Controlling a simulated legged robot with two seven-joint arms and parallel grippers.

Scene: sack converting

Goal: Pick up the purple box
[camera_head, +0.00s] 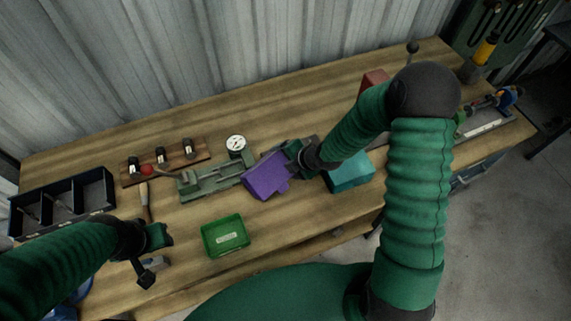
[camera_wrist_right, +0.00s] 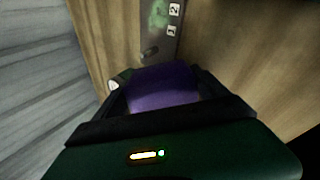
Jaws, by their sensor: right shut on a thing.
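The purple box (camera_head: 265,177) is at the middle of the wooden workbench in the head view, tilted. My right gripper (camera_head: 292,160) is shut on its right side. In the right wrist view the purple box (camera_wrist_right: 163,88) fills the space between the fingers of my right gripper (camera_wrist_right: 160,95). I cannot tell whether the box is clear of the bench. My left gripper (camera_head: 150,262) is at the lower left near the front edge of the bench, away from the box. A dark tool-like shape is at its fingers, and their opening is unclear.
A green tray (camera_head: 225,237) lies in front of the box. A green fixture (camera_head: 205,181) and a dial gauge (camera_head: 236,143) are just left of and behind it. A teal box (camera_head: 350,172) stands to the right, partly behind my arm. A dark divided bin (camera_head: 62,201) is at the left.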

